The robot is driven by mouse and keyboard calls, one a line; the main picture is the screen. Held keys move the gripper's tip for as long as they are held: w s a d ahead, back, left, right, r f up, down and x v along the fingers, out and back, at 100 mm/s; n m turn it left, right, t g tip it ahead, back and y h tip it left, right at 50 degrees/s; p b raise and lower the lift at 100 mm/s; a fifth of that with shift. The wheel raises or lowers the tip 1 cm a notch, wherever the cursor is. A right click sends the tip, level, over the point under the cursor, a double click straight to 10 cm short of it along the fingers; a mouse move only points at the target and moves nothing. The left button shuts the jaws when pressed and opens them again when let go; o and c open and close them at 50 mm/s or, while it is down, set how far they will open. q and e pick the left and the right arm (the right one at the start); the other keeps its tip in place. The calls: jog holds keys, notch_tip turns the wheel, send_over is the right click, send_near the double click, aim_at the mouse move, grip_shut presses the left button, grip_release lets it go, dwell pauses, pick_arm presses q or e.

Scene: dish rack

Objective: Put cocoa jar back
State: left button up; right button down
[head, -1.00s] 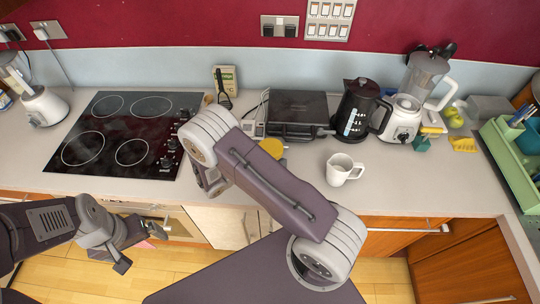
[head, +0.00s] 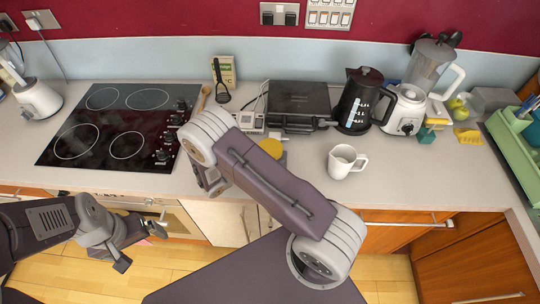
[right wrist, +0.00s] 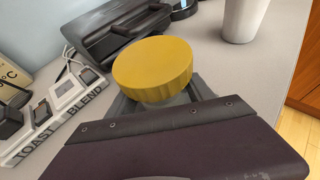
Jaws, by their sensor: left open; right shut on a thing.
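The cocoa jar shows mainly as its ribbed yellow lid (right wrist: 153,68) in the right wrist view, and a sliver of the lid (head: 271,148) shows in the head view beside my right arm. My right gripper (right wrist: 165,97) is shut on the jar, just below the lid. The jar's body is mostly hidden by the gripper. In the head view my right arm hides the right fingers. My left gripper (head: 123,251) is open and empty, low at the left in front of the oven.
A white mug (head: 345,161) stands on the counter to the right of the jar. Behind are a dark grill press (head: 299,101), a black kettle (head: 361,100) and a blender (head: 418,90). A black hob (head: 123,127) lies left. The counter between mug and rack (head: 515,158) is clear.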

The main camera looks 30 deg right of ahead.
jog(key=shift+f, duration=0.3)
dwell(0.4)
jog(key=shift+c, duration=1.5)
grip_release()
jog(key=b+v, duration=0.2)
jog(key=v, duration=0.6)
jog(key=shift+s+a, duration=0.1)
jog(key=shift+a, duration=0.2)
jog(key=shift+s+a+r, duration=0.1)
jog(key=shift+a+r, duration=0.1)
jog(key=shift+a, duration=0.05)
